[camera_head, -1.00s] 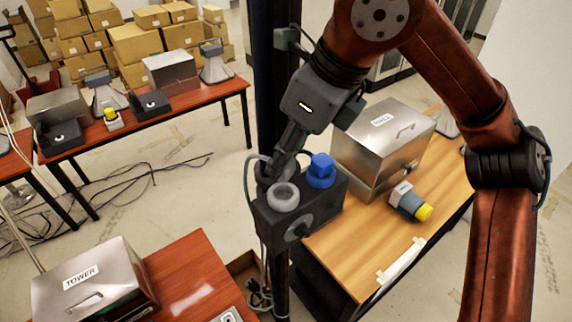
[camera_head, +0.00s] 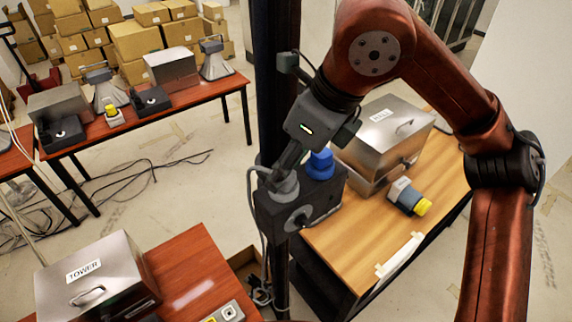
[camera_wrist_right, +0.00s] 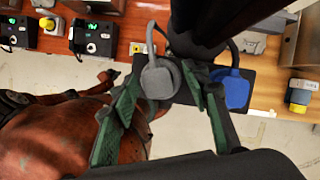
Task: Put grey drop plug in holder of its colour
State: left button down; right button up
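The grey drop plug (camera_head: 285,186) stands on the black box (camera_head: 318,208) on the dark post, beside a blue plug (camera_head: 320,164). My right gripper (camera_head: 286,166) is down at the grey plug, its fingers partly hiding it. In the right wrist view, my right gripper (camera_wrist_right: 163,78) has its green-padded fingers apart, one on each side of the grey plug (camera_wrist_right: 160,82). Contact is not clear. The blue plug (camera_wrist_right: 232,88) is just outside the right finger. My left gripper is not in view. No grey holder is clearly identifiable.
A metal box (camera_head: 385,140) and a yellow-ended grey part (camera_head: 410,198) rest on the wooden table right of the post. A metal box marked TOWER (camera_head: 95,280) is at lower left. Another table (camera_head: 190,103) with phones stands behind.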

jog(key=shift+s+r, duration=0.2)
jog(key=shift+r, duration=0.05)
jog(key=shift+d+r, duration=0.1)
jog(key=shift+r, duration=0.25)
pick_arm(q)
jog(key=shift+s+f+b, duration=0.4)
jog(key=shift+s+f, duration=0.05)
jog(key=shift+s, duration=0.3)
pick_arm(e)
jog(key=v, duration=1.1)
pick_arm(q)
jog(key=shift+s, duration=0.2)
pick_arm(e)
jog(key=shift+s, duration=0.1)
